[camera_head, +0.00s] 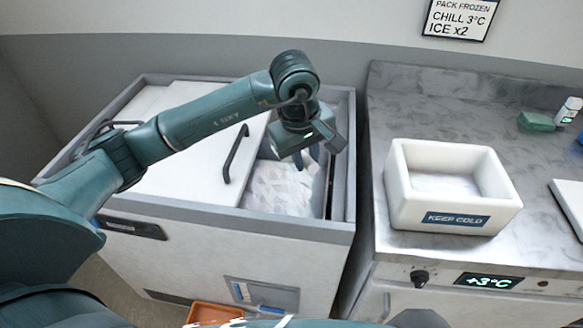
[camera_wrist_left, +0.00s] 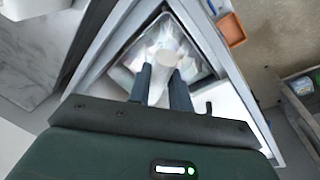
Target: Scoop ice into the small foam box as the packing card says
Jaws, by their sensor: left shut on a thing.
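The packing card (camera_head: 458,18) on the wall reads "PACK FROZEN, CHILL 3°C, ICE x2". The white foam box (camera_head: 408,205), labelled "KEEP COLD", stands open on the counter; its floor looks pale, and I cannot tell whether ice lies there. The ice (camera_head: 280,189) shows through the open right part of the chest; it also shows in the left wrist view (camera_wrist_left: 141,53). My left gripper (camera_head: 308,158) points down over this opening. In the left wrist view its fingers (camera_wrist_left: 161,84) are shut on a whitish scoop (camera_wrist_left: 160,80), its bowl over the ice. My right gripper is out of view.
A white sliding lid (camera_head: 185,165) with a dark handle (camera_head: 235,154) covers the chest's left part. The grey counter (camera_head: 400,105) stands right of the chest across a narrow gap. A green block (camera_head: 536,121) and white bottle (camera_head: 568,111) stand at the back right. An orange tray (camera_head: 212,312) is below.

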